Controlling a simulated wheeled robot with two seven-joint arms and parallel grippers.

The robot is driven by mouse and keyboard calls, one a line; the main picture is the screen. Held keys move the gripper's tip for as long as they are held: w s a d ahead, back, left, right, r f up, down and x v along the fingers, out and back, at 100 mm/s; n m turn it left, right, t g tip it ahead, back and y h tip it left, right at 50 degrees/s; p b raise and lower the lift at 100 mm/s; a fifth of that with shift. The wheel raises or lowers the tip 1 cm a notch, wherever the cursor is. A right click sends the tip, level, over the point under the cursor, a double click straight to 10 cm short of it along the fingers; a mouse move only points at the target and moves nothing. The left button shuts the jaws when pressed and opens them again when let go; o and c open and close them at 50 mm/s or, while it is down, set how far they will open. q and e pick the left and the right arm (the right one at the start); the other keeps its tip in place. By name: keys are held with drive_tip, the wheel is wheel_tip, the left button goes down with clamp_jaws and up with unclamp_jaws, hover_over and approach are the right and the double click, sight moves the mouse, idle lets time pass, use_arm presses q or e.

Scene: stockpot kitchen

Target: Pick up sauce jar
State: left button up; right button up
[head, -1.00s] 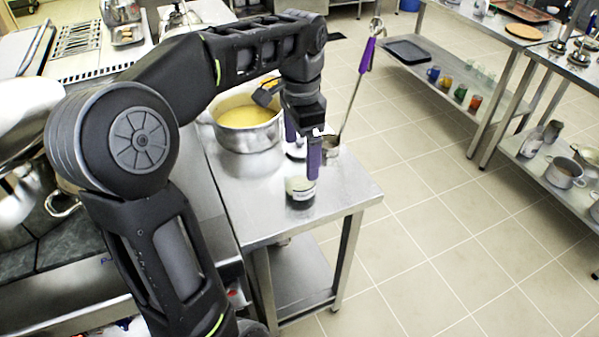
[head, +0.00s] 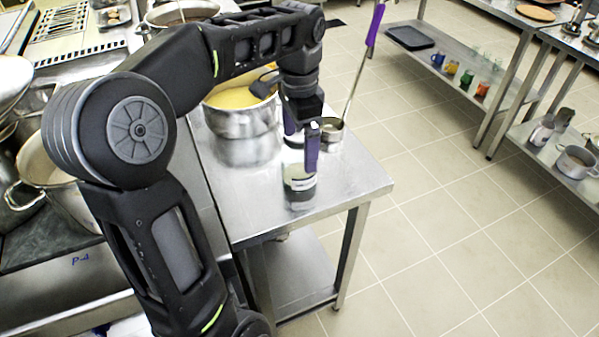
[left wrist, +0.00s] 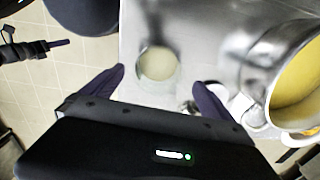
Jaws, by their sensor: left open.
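The sauce jar (head: 299,188) is a small clear jar with pale contents and a dark lower part, upright near the front of the steel table (head: 350,182). In the left wrist view the jar (left wrist: 157,64) appears as a pale round shape ahead of and between the fingertips. My left gripper (head: 302,150) points down over the jar with its purple fingers apart. Its near finger overlaps the jar's top in the head view; I cannot tell whether it touches. The wrist view shows the left gripper (left wrist: 160,80) open and empty.
A large steel pot (head: 240,122) of yellow soup stands behind and left of the jar. A ladle with a purple handle (head: 375,24) rises from a small steel cup (head: 332,130) behind the gripper. The table's right front corner is clear.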

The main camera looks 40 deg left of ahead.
sight(300, 168)
use_arm(q)
drive_tip(key=shift+f, duration=1.2)
drive_tip(key=shift+s+d+f, duration=0.1)
drive_tip(key=shift+d+f, duration=0.05)
drive_tip(key=shift+f, duration=2.45)
drive_tip(key=c, duration=2)
wheel_tip(300, 168, up, 10)
drive_tip(key=shift+r+p, duration=0.1)
drive_tip(key=shift+p, duration=0.5)
